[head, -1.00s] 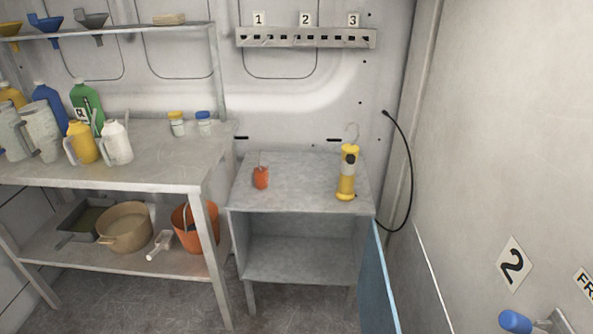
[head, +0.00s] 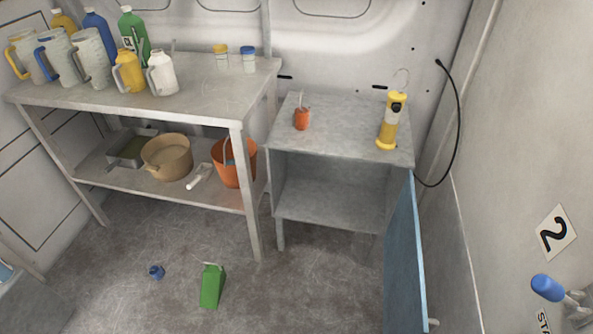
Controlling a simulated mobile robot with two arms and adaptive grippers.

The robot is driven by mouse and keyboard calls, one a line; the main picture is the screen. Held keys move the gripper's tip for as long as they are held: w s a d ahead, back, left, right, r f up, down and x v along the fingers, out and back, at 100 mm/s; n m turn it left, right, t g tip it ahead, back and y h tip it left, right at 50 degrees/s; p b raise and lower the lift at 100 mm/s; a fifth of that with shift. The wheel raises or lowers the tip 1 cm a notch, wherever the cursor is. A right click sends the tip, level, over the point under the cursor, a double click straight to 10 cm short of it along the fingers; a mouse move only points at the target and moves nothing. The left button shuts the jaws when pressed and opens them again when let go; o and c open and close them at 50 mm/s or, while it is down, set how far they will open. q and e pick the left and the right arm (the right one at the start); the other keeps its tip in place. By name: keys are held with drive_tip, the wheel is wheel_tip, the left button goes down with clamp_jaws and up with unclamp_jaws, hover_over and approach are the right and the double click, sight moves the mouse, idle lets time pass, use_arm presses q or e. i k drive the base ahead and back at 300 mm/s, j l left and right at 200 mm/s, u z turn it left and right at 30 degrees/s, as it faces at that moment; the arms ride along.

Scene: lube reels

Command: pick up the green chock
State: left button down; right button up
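The green chock (head: 211,286) is a green wedge-like block on the grey floor, at the bottom middle-left of the head view. A thin cord or loop shows at its top. It stands in the open, in front of the workbench, and nothing covers it. Neither of my grippers shows in the head view.
A small blue object (head: 156,272) lies on the floor left of the chock. The workbench (head: 200,94) with jugs and bottles stands behind, with an orange bucket (head: 232,168) on its lower shelf. A cabinet (head: 343,125) with an open blue door (head: 404,262) stands right. Floor around the chock is clear.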

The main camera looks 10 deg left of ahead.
sight(214, 275)
drive_tip(key=u, duration=1.2)
drive_tip(key=i+j+z, duration=0.1)
drive_tip(key=j, duration=0.25)
drive_tip(key=i+j+z, duration=0.1)
drive_tip(key=i+j, duration=0.2)
